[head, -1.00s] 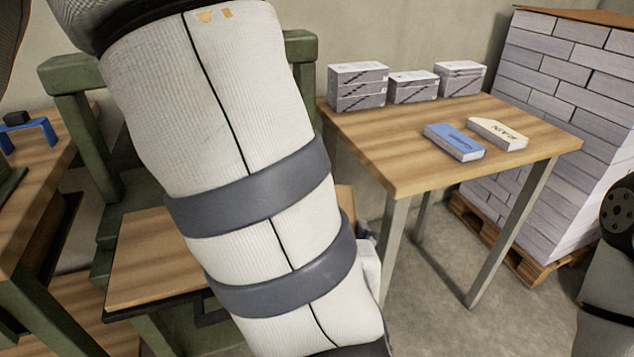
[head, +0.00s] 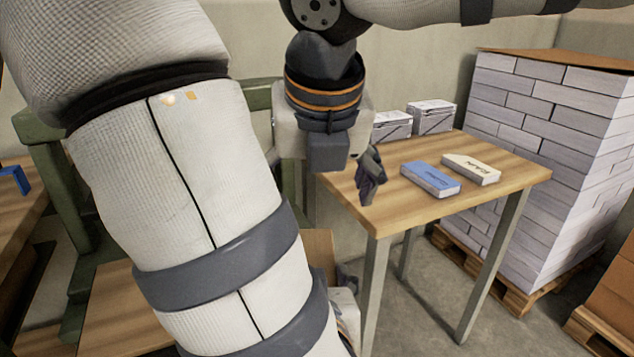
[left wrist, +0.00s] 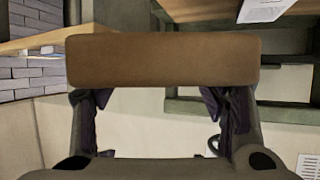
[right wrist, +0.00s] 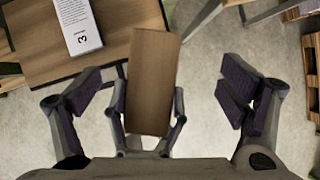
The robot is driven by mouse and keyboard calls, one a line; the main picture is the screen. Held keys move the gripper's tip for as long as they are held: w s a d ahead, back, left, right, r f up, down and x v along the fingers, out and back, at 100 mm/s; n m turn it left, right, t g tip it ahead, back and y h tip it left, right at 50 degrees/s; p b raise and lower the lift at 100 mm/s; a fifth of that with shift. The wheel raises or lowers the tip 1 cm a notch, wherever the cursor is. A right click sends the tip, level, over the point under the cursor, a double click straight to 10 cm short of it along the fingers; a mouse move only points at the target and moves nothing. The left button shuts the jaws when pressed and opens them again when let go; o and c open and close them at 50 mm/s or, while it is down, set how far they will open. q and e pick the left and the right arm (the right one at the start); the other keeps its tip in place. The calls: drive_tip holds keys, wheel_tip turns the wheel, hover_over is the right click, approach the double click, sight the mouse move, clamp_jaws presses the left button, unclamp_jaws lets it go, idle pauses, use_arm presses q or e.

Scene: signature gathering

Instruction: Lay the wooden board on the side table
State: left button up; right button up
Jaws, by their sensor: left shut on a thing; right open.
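The brown wooden board (left wrist: 163,60) spans my left gripper's fingers in the left wrist view. In the right wrist view, the board (right wrist: 153,80) stands out from my left gripper (right wrist: 146,122), which is shut on it. In the head view my left arm hides most of that gripper. My right gripper (head: 370,178) is open and empty; its fingers are spread either side of the board in the right wrist view, apart from it. A wooden-topped table (head: 505,180) stands at right and a lower one (head: 105,300) at lower left; which is the side table, I cannot tell.
A blue book (head: 430,178), a cream book (head: 471,168) and stacked boxes (head: 433,117) sit on the right-hand table; its front-left corner is bare. A tall stack (head: 550,140) on a pallet stands behind. A white printed item (right wrist: 77,25) lies on wood in the right wrist view.

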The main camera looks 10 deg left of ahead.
drive_tip(key=shift+m, duration=0.4)
drive_tip(key=f, duration=0.3)
drive_tip(key=a+f, duration=0.1)
drive_tip(key=f, duration=0.3)
drive_tip(key=w+a+f, duration=0.1)
drive_tip(key=f, duration=0.2)
drive_tip(key=shift+w+a+f, duration=0.1)
drive_tip(key=shift+a+f, duration=0.15)
drive_tip(key=shift+f, duration=0.05)
use_arm(q)
drive_tip(key=shift+d, duration=0.1)
use_arm(e)
drive_tip(key=shift+a, duration=0.1)
drive_tip(key=c, duration=1.4)
use_arm(q)
drive_tip(key=o, duration=1.4)
drive_tip(key=shift+c, duration=0.2)
use_arm(e)
drive_tip(key=shift+o, duration=0.2)
